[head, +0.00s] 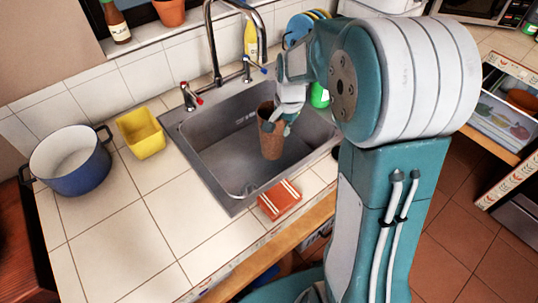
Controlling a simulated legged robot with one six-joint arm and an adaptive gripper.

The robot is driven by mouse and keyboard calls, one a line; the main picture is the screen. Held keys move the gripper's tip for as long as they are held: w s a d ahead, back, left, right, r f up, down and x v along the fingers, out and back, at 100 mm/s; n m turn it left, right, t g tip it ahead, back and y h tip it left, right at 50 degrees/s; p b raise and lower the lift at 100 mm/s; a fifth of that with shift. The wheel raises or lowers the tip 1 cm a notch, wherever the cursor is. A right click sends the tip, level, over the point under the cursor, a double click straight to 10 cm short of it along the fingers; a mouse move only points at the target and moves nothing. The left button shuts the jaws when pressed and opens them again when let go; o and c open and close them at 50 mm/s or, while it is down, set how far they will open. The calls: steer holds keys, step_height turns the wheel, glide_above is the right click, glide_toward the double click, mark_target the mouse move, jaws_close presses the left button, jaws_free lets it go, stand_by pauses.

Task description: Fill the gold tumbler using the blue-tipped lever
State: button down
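The gold tumbler (271,146) looks brownish and stands nearly upright inside the sink (220,165), in its right half. My gripper (279,127) is at the tumbler's upper right side, with its fingers against the wall near the rim; it appears shut on it. The blue-tipped lever (257,66) is at the back of the sink, right of the tall curved faucet (212,45). A red-tipped lever (190,97) stands to the faucet's left. The tumbler's base is not clearly seen against the basin, and no water stream shows.
A yellow container (140,134) and a blue pot (70,165) stand on the left counter. A red-striped box or cloth (279,199) lies at the sink's front edge. A yellow bottle (251,42) and a green item (320,96) are near my arm. The front-left counter is clear.

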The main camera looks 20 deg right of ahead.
mark_target(274, 149)
steer(key=w+f, duration=0.1)
steer(key=f, duration=0.3)
steer(key=w+a+f, duration=0.1)
steer(key=f, duration=0.3)
steer(key=w+f, duration=0.1)
steer(key=f, duration=0.3)
steer(key=shift+w+a, duration=0.35)
steer(key=shift+d+f, duration=0.1)
steer(key=c, duration=0.8)
jaws_free()
